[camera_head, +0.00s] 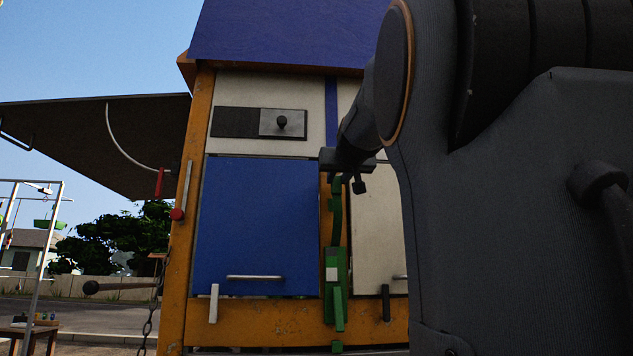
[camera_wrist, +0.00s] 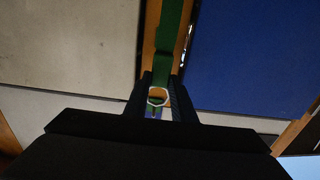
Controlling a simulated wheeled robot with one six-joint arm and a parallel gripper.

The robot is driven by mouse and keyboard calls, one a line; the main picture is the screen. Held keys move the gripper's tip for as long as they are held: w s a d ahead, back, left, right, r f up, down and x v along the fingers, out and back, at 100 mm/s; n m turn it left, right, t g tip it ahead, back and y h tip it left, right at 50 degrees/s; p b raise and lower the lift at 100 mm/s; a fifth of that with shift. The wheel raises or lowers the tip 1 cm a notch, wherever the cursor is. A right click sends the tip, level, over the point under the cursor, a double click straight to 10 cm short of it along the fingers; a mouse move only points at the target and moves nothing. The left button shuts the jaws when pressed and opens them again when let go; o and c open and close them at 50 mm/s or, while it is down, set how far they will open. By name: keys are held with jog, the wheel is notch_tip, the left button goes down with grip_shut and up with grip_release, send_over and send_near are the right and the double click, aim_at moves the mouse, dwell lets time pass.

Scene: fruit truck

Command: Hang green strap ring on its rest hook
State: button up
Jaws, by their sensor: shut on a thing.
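My gripper (camera_head: 352,187) is at the top of the narrow orange post, between the blue door and the pale panel. In the wrist view its two fingers (camera_wrist: 158,98) are shut on a small pale metal strap ring (camera_wrist: 150,100). The green strap (camera_wrist: 168,40) runs from the ring along the post. In the head view the green strap (camera_head: 337,205) hangs below my gripper towards a green buckle plate (camera_head: 341,262) with a white square. The ring is not clear in the head view. I cannot make out the rest hook for certain in either view.
The blue door (camera_head: 258,225) with a metal bar handle stands left of the strap. A pale panel (camera_head: 368,235) is on its right, partly behind my arm. A sliding latch with a black knob (camera_head: 282,122) sits above the door. A chain (camera_head: 152,315) hangs at the left.

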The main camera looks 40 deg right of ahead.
notch_tip(320, 180, down, 8)
jog(key=b, duration=0.8)
dwell(0.4)
jog(key=shift+f+b, duration=0.1)
jog(key=shift+b, duration=0.25)
jog(key=shift+x, duration=1.1)
jog(key=shift+w+d+f, duration=0.2)
jog(key=shift+w+f, duration=0.05)
dwell(0.3)
jog(key=shift+w+d+f+b, duration=0.3)
jog(key=shift+w+d+f, duration=0.1)
jog(key=shift+w+f, duration=0.15)
dwell(1.1)
jog(key=shift+r, duration=0.1)
dwell(0.3)
jog(key=o, duration=1.1)
